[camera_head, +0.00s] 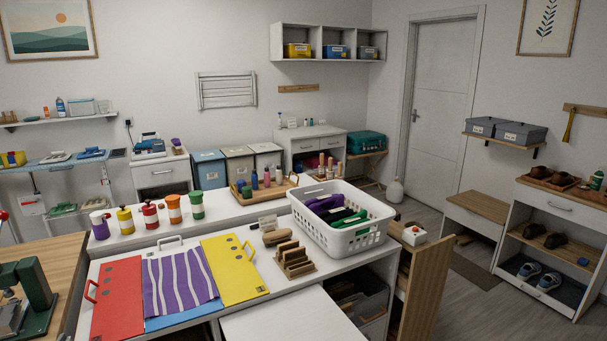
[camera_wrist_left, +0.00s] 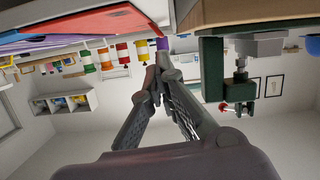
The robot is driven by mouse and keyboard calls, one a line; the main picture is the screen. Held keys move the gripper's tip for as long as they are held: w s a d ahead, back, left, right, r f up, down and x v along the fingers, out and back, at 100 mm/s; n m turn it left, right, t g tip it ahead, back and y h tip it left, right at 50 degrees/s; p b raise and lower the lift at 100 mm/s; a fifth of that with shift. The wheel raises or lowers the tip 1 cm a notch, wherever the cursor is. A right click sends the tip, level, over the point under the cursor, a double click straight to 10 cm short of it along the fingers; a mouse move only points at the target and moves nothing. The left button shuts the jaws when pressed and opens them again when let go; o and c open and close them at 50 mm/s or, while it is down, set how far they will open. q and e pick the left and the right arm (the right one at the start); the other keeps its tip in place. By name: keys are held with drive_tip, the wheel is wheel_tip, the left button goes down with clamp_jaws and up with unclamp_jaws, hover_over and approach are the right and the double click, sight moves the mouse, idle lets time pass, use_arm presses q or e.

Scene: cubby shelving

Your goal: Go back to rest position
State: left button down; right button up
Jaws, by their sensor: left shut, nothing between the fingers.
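My left gripper (camera_wrist_left: 162,70) shows in the left wrist view, its two dark fingers brought together at the tips with nothing between them. That view is upside down. The gripper is in free air beside a green press-like device (camera_wrist_left: 211,75) and close to a wooden table edge (camera_wrist_left: 235,12). In the head view neither gripper shows. My right gripper is out of both views.
The head view shows the green device (camera_head: 37,290) at lower left. A white bench holds a red folder (camera_head: 117,300), a yellow folder (camera_head: 235,270), striped purple cloth (camera_head: 180,280) and a white basket (camera_head: 345,238). Several coloured jars stand behind. Floor (camera_head: 460,290) is clear at right.

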use_arm(q)
drive_tip(key=s+d+f+m+g+h, duration=0.1)
drive_tip(key=s+d+f+g, duration=0.1)
drive_tip(key=s+d+f, duration=0.6)
drive_tip(key=s+d+f+m+g+h, duration=0.2)
drive_tip(key=s+d+f, duration=0.1)
drive_tip(key=f, duration=0.9)
drive_tip(key=s+d+f+m+g+h, duration=0.1)
drive_tip(key=s+d+f+g, duration=0.1)
drive_tip(key=s+d+f, duration=0.6)
drive_tip(key=s+d+f+m+g+h, duration=0.1)
drive_tip(key=s+d+f, duration=0.4)
drive_tip(key=s, duration=0.6)
drive_tip(key=s+d+f+m+g, duration=0.2)
drive_tip(key=s+d+f, duration=0.4)
drive_tip(key=s, duration=0.5)
drive_tip(key=s+d+f+m+g+h+b, duration=0.1)
drive_tip(key=s+d+f+g, duration=0.2)
drive_tip(key=s+d+f, duration=0.3)
drive_tip(key=s+f, duration=0.1)
drive_tip(key=s, duration=0.4)
drive_tip(key=shift+s+d+f+m+h, duration=0.15)
drive_tip(key=shift+s+f+m+h, duration=0.15)
drive_tip(key=shift+s+m, duration=0.1)
drive_tip(key=shift+w, duration=0.1)
